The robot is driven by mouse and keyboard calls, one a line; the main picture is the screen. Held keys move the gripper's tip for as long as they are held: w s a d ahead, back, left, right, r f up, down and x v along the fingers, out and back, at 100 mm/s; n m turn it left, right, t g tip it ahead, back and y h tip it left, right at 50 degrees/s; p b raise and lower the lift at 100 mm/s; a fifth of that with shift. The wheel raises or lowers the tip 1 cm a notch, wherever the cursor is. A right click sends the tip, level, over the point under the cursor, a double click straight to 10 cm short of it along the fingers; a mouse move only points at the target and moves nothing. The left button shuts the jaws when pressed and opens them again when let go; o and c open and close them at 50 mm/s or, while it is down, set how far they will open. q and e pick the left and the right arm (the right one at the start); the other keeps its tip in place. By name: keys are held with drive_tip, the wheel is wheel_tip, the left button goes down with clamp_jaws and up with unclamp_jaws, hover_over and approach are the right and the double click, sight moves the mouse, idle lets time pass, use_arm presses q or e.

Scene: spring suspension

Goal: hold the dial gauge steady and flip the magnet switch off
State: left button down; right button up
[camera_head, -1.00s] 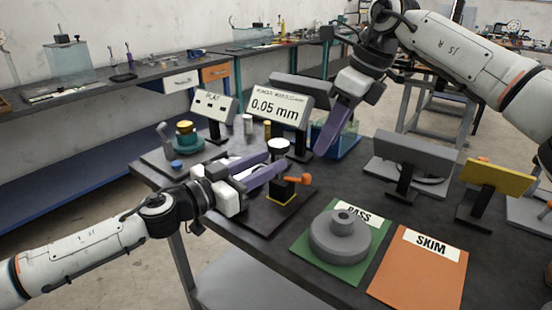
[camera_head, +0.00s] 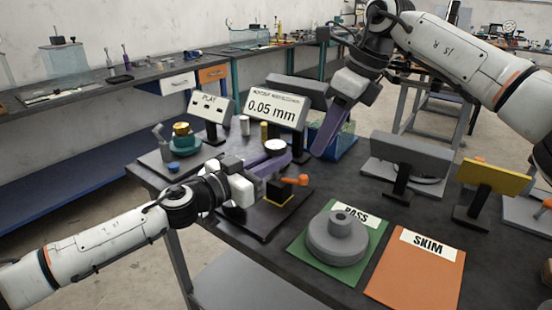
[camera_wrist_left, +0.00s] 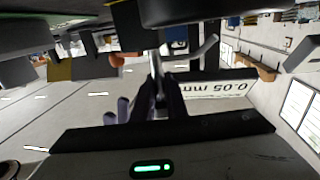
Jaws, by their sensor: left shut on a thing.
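The dial gauge (camera_head: 275,146) has a round white face and stands over a black magnet base (camera_head: 278,193) with yellow trim. The orange magnet switch lever (camera_head: 296,181) sticks out to the right of the base top; an orange part shows in the left wrist view (camera_wrist_left: 120,59). My left gripper (camera_head: 277,159) is shut on the dial gauge just below its face, its purple fingers coming from the left. The exact contact is hidden. My right gripper (camera_head: 322,152) points down, behind and right of the gauge, apart from it; its finger gap cannot be made out.
A sign reading 0.05 mm (camera_head: 272,110) and a PLAY sign (camera_head: 210,105) stand behind. A grey stepped part (camera_head: 337,240) sits on the green PASS mat (camera_head: 300,243). An orange SKIM mat (camera_head: 418,275) lies right of it. A blue bin (camera_head: 340,141) stands behind the right gripper.

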drive_tip(key=shift+m, duration=0.4)
clamp_jaws()
drive_tip(key=w+d+n+y, duration=0.1)
drive_tip(key=d+n, duration=0.2)
drive_tip(key=n, duration=1.3)
drive_tip(key=w+d+f+n+g+y, duration=0.1)
drive_tip(key=d+n+y, duration=0.1)
drive_tip(key=n, duration=1.4)
drive_tip(key=shift+w+d+y, duration=0.15)
drive_tip(key=shift+d+y, duration=0.15)
drive_tip(key=shift+d, duration=0.15)
drive_tip(key=shift+n, duration=0.3)
